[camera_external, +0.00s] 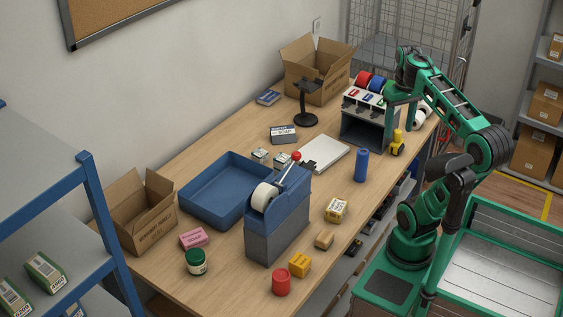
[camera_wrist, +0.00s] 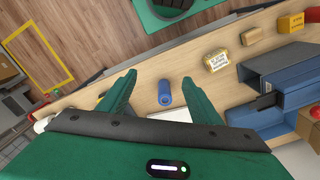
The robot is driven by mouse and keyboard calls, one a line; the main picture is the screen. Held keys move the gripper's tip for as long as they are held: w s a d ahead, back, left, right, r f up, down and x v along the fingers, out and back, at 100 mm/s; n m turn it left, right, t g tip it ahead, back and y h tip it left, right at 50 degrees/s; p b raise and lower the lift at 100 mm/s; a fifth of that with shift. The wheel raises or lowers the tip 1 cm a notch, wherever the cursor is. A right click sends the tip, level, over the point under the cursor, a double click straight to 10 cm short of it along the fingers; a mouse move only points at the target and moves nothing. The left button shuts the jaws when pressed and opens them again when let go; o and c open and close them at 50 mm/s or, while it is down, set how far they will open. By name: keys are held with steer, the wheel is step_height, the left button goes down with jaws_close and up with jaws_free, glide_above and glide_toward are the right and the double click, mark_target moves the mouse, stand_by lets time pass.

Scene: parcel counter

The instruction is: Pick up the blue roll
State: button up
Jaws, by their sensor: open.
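The blue roll (camera_external: 361,165) is a plain blue cylinder standing upright on the wooden table, in front of the grey organizer. It also shows in the wrist view (camera_wrist: 164,93), seen from above at a slant, with its open core visible. My gripper (camera_external: 401,112) is open and empty, high over the right side of the organizer, behind and right of the blue roll and apart from it. In the wrist view, the two green fingers of my gripper (camera_wrist: 156,82) are spread wide, and the roll appears between their tips, farther off on the table.
The grey organizer (camera_external: 369,133), with red and blue tape rolls on top, stands close behind the roll. A yellow object (camera_external: 397,144) stands right of it and a white pad (camera_external: 322,153) lies left. A tape dispenser (camera_external: 277,226) is nearer the front. The table around the roll's front is clear.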

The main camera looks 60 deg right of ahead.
steer(key=w+d+f+m+t+y, duration=0.1)
steer(key=w+d+f+m+y, duration=0.2)
steer(key=w+d+f+m, duration=0.35)
steer(key=w+d+f+m+y, duration=0.3)
steer(key=w+f+m, duration=0.4)
steer(key=w+f, duration=0.15)
steer(key=s+d+r+m+t+y, duration=0.2)
steer(key=s+r+m+t+y, duration=0.35)
steer(key=r, duration=0.95)
steer(key=t, duration=0.2)
glide_toward(362, 158)
steer(key=d, duration=0.2)
steer(key=shift+h, duration=0.65)
steer(key=shift+f+x, duration=0.2)
steer(key=shift+x, duration=5.35)
steer(key=shift+d, duration=0.15)
steer(key=c, duration=1.2)
